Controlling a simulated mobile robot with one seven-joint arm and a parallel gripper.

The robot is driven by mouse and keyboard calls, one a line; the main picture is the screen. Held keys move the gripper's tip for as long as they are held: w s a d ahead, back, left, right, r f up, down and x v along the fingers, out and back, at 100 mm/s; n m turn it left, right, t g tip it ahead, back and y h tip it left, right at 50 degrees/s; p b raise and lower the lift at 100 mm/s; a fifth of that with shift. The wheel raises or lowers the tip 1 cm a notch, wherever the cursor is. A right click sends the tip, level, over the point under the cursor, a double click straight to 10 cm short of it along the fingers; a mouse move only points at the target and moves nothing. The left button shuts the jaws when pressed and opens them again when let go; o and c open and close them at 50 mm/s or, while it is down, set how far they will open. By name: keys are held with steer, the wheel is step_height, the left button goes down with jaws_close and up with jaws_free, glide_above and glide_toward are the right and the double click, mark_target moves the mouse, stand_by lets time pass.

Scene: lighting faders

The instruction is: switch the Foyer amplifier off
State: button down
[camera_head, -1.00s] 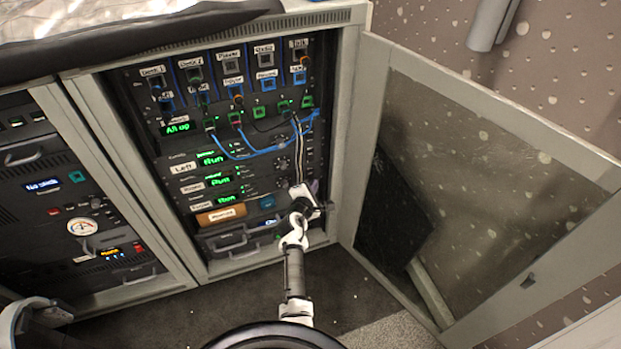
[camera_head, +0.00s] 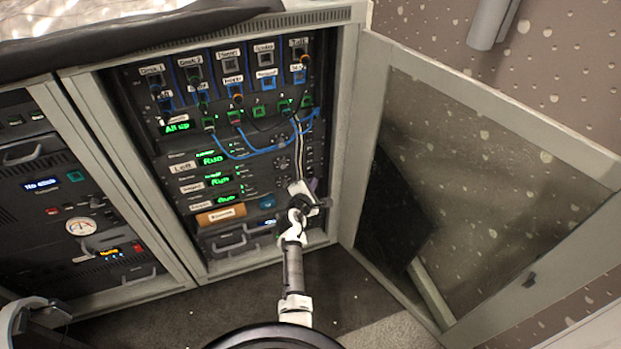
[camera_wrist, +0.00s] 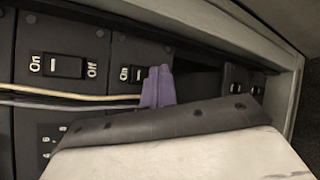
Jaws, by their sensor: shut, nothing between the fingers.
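The amplifiers are stacked in the open rack, under labels that seem to read Left, Room and Foyer. The lowest, by the Foyer label (camera_head: 200,205), has a green display (camera_head: 228,200) that seems to read Run. My gripper (camera_head: 313,186) is at the right side of these units. In the wrist view its purple fingers (camera_wrist: 157,88) are shut and empty, beside or in front of a rocker switch (camera_wrist: 137,75) marked On. They hide its right side and any Off mark. Another switch (camera_wrist: 65,66), marked On and Off, is to the left. I cannot tell the rockers' positions or any contact.
The rack's glass door (camera_head: 480,190) stands open at the right. A drawer with a handle (camera_head: 232,242) is below. Another rack (camera_head: 70,215) stands left.

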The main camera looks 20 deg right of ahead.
stand_by(0.4)
steer(key=shift+s+p, duration=0.5)
steer(key=shift+s, duration=0.15)
steer(key=s+p, duration=0.2)
steer(key=s, duration=0.1)
steer(key=s+p, duration=0.1)
steer(key=s, duration=0.1)
steer(key=shift+d+r, duration=0.15)
steer(key=shift+r, duration=0.25)
